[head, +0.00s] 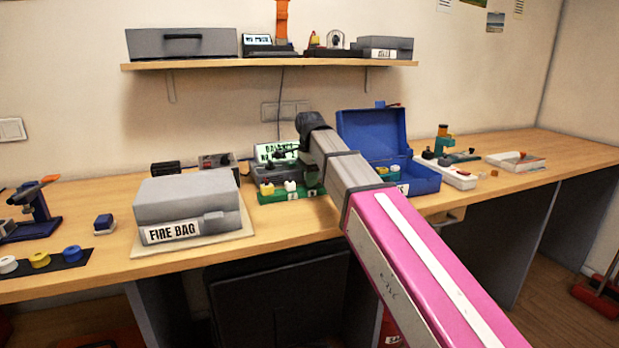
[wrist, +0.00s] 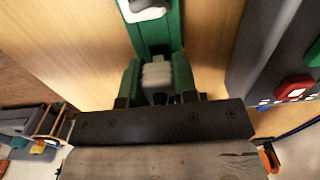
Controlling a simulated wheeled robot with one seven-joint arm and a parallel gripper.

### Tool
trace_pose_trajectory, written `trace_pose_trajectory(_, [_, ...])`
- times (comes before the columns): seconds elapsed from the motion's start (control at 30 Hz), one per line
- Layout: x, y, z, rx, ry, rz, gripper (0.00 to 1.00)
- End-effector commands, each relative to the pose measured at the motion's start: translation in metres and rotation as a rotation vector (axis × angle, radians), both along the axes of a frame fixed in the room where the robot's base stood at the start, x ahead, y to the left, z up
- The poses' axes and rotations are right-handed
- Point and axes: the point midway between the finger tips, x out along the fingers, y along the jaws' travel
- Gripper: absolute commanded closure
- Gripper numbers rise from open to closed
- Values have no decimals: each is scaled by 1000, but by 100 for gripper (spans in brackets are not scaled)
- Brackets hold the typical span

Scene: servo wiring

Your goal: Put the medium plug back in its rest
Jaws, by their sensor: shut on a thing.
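In the wrist view, my gripper (wrist: 157,68) has green fingers shut on a pale, whitish block, which I take to be the medium plug (wrist: 157,77). Beyond the fingertips, a green strip (wrist: 160,38) on the wooden bench carries a white piece at the top edge. In the head view, the green rest strip (head: 267,198) carries a yellow plug (head: 267,188) and a white plug (head: 290,186), with white labels on its front. My gripper (head: 311,178) is at the strip's right part, mostly hidden by my arm. I cannot tell whether the held plug touches the rest.
A grey device with a lit display (head: 279,148) stands behind the strip; its red button (wrist: 294,88) shows at right in the wrist view. A grey fire bag box (head: 187,200) is to the left. An open blue case (head: 425,180) is to the right.

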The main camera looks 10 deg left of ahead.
Motion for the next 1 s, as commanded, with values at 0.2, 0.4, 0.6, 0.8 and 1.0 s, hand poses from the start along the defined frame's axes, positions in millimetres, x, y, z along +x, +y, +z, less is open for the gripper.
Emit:
trace_pose_trajectory(0.2, [0, 0, -5, 0, 0, 0, 95])
trace_pose_trajectory(0.4, [0, 0, -10, 0, 0, 0, 95])
trace_pose_trajectory(0.6, [0, 0, -12, 0, 0, 0, 54])
trace_pose_trajectory(0.8, [0, 0, -12, -1, 1, 0, 43])
trace_pose_trajectory(1.0, [0, 0, -9, 0, 0, 0, 43])
